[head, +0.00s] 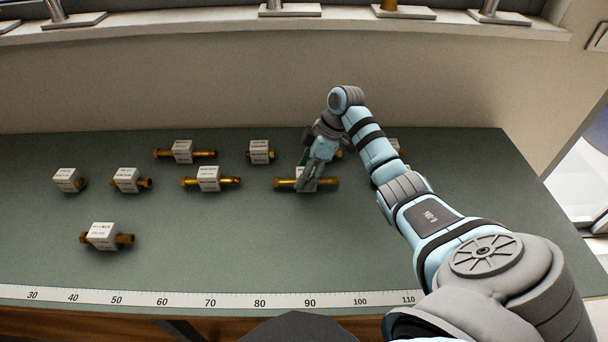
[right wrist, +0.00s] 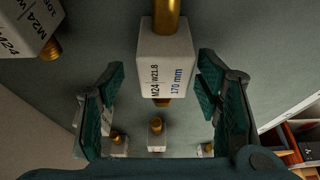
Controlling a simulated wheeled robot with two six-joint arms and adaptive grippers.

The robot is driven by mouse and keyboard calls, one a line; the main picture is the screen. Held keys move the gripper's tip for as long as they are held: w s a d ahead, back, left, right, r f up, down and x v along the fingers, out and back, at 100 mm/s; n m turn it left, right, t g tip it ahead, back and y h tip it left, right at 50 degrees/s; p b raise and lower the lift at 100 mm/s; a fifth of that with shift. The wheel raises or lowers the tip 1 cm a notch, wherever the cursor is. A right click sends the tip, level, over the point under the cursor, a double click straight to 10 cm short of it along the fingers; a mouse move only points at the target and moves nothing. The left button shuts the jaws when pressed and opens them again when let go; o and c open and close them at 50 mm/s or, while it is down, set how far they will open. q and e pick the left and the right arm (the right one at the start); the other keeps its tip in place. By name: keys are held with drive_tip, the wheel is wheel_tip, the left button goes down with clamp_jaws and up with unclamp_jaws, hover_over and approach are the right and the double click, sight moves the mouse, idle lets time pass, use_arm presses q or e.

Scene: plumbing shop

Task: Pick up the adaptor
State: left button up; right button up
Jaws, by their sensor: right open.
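Several brass adaptors with white label blocks lie on the green bench. One adaptor (head: 327,184) lies under my right gripper (head: 308,180), which hides part of its white block. In the right wrist view this adaptor (right wrist: 165,60) shows a label reading M24, W21.8 and 170 mm. My right gripper (right wrist: 161,72) is open, its green-padded fingers on either side of the white block with gaps between. Nothing is held. My left gripper is out of view.
Other adaptors stand near, such as one to the left (head: 209,179), one behind left (head: 261,151) and one at front left (head: 102,236). A white ruler strip (head: 210,301) runs along the bench's front. The bench (head: 220,250) is clear at front centre. A wall rises behind.

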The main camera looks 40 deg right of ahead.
drive_tip(key=shift+f, duration=0.3)
drive_tip(key=shift+s+r, duration=0.2)
drive_tip(key=shift+s, duration=0.05)
drive_tip(key=shift+c, duration=0.2)
drive_tip(key=c, duration=1.3)
drive_tip(key=shift+c, duration=0.2)
